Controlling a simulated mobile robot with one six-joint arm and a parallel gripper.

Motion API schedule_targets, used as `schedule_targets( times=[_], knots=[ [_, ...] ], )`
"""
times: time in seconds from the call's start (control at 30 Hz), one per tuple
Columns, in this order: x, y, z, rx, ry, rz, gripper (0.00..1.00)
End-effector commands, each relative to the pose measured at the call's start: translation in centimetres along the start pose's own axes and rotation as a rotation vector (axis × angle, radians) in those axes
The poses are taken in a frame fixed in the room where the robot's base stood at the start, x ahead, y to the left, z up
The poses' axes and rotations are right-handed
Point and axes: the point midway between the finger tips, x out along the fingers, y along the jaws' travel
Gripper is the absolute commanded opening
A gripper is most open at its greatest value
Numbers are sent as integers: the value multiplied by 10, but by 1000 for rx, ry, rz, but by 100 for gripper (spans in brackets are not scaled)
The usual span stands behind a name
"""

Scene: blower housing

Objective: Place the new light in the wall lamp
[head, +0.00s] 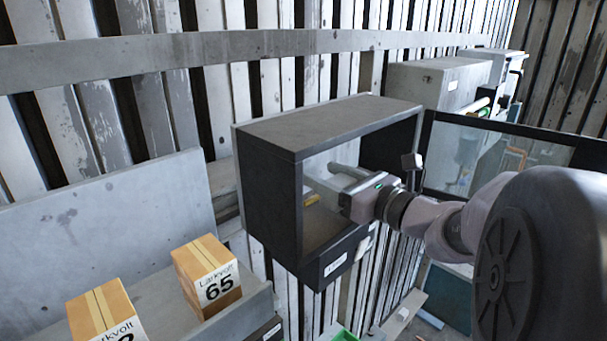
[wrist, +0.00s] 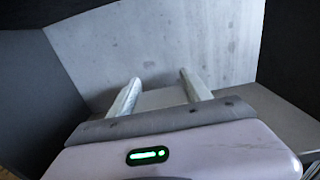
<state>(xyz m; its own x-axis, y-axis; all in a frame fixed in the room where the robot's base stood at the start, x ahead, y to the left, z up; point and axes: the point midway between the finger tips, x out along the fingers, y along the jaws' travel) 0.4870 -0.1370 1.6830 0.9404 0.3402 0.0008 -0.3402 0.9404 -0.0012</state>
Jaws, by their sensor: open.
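A dark box-shaped housing (head: 270,195) with an open front is fixed to the slatted wall in the head view. I cannot tell for certain whether it is the wall lamp. My gripper (head: 332,178) reaches into it from the right, fingers spread. In the wrist view my gripper (wrist: 160,77) is open and empty, facing a pale grey back panel (wrist: 170,40) between dark side walls. A small yellow item (head: 311,200) shows inside the housing, left of and below my gripper; I cannot tell what it is. I cannot identify the new light in either view.
A glazed door (head: 490,160) stands swung out to the right of the housing. Two orange cartons stand at lower left, one marked Larkvolt 65 (head: 207,276) and one cut off by the edge (head: 100,312). Grey boxes (head: 440,82) sit behind on the right.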

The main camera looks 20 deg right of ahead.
Motion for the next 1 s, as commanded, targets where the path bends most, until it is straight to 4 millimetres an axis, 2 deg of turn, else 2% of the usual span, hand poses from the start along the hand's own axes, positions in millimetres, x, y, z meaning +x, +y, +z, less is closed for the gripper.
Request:
schedule_targets(
  times=[0.03, 0.1, 0.37, 0.47, 0.57, 0.8, 1.0],
  knots=[
    [0, 0, 0, 0, 0, 0, 68],
    [0, 0, 0, 0, 0, 0, 76],
    [0, 0, 1, 0, 0, 0, 76],
    [-1, 0, 7, 0, 0, -1, 76],
    [-18, -2, 3, -2, -1, -4, 76],
    [-75, -2, 2, -3, -1, -6, 76],
    [-110, -1, 3, -1, -1, -4, 76]
  ],
)
